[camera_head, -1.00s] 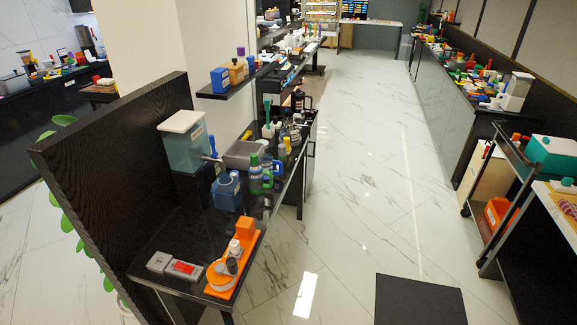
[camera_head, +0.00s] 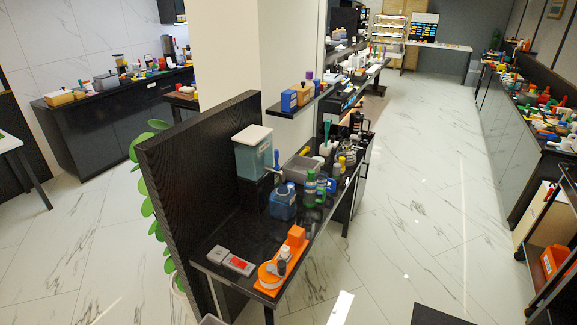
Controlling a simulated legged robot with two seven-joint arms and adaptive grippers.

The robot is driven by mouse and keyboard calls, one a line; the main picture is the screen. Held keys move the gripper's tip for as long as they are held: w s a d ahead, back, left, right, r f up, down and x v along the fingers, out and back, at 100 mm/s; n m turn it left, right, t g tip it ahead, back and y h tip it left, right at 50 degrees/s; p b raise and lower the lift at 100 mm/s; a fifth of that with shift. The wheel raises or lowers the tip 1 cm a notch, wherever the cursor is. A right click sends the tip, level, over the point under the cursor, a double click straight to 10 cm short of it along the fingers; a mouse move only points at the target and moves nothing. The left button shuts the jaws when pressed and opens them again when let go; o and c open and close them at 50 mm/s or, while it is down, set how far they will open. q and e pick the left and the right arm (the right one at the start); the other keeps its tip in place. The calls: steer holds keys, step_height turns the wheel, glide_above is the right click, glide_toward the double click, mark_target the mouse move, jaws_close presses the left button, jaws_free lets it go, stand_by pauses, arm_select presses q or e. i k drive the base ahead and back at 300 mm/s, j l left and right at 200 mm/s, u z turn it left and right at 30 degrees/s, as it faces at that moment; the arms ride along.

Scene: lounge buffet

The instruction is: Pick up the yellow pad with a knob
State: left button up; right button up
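I cannot make out a yellow pad with a knob for sure. Several small yellow things show, but they are too small to tell apart. A yellowish box (camera_head: 60,98) stands at the left end of the back-left counter. A small yellow-topped item (camera_head: 341,161) stands among bottles on the near black table. More small yellow bits lie in the clutter on the right counter, where shapes are unclear. Neither of my grippers is in view.
The right counter (camera_head: 508,130) is crowded. The marble aisle (camera_head: 420,190) between is clear.

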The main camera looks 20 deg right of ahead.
mark_target(341, 160)
steer(key=i+l+u, duration=0.15)
steer(key=l+u, duration=0.15)
steer(key=i+l+u, duration=0.1)
steer(key=l+u, duration=0.2)
steer(key=i+l, duration=0.15)
steer(key=l, duration=0.35)
steer(key=i+l, duration=0.15)
steer(key=l, duration=0.3)
steer(key=i+l, duration=0.1)
steer(key=l, duration=0.4)
steer(key=i+l, duration=0.15)
steer(key=l, duration=0.35)
steer(key=i+l, duration=0.15)
steer(key=l, duration=0.3)
steer(key=i+l, duration=0.15)
steer(key=l, duration=0.35)
steer(key=i+l, duration=0.15)
steer(key=l, duration=0.3)
steer(key=i+l, duration=0.15)
steer(key=l, duration=0.35)
